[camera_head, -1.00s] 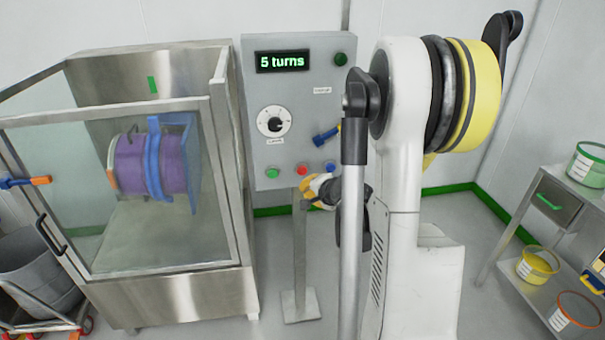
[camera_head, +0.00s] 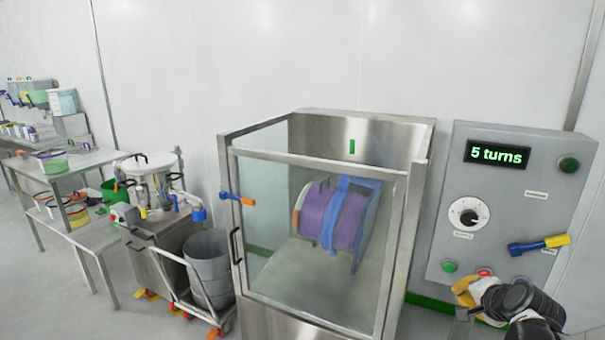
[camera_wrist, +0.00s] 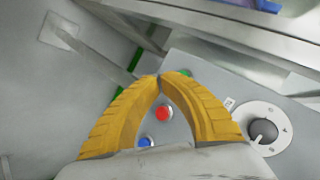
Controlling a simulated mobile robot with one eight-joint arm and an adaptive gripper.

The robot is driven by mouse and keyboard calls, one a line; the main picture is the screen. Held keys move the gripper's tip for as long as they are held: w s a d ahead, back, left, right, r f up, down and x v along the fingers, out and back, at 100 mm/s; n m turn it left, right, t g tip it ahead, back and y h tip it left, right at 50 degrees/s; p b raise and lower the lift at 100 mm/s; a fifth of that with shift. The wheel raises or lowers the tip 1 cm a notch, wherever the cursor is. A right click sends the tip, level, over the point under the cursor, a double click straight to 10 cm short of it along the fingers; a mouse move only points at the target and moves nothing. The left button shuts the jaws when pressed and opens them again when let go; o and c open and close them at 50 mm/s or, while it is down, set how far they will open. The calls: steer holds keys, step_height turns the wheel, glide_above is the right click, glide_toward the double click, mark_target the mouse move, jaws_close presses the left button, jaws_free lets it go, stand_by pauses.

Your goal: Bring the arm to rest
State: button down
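My gripper (camera_head: 462,292) is at the lower right of the head view, just in front of the lower edge of the grey control panel (camera_head: 450,213), near the panel's buttons. In the wrist view its two yellow fingers (camera_wrist: 162,75) meet at the tips, with nothing held between them. The red button (camera_wrist: 163,113) and the blue button (camera_wrist: 146,142) show through the gap behind the tips. In the head view the red button (camera_head: 484,272) is partly covered by my gripper, and the green button (camera_head: 449,266) is clear. I cannot tell whether the fingers touch the panel.
The panel display (camera_head: 497,153) reads "5 turns". A blue and yellow lever (camera_head: 538,245) sticks out of the panel. A glass-fronted cabinet (camera_head: 388,262) holds a purple drum (camera_head: 316,214). A grey bin (camera_head: 208,270) on a trolley and metal tables (camera_head: 95,160) stand left. Open floor lies at the far left.

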steer(key=s+a+r+n+y, duration=0.1)
steer(key=a+r+n, duration=0.1)
steer(key=a, duration=0.3)
steer(key=s+a+r+n, duration=0.2)
steer(key=a, duration=0.4)
steer(key=s+a+r+n+g, duration=0.2)
steer(key=s+a+n+g, duration=0.1)
steer(key=s+a+n, duration=0.7)
steer(key=s+a, duration=0.4)
steer(key=s, duration=0.1)
steer(key=shift+s+a+r+n+y, duration=0.15)
steer(key=shift+s+a+n+y, duration=0.15)
steer(key=shift+s+a+y, duration=0.1)
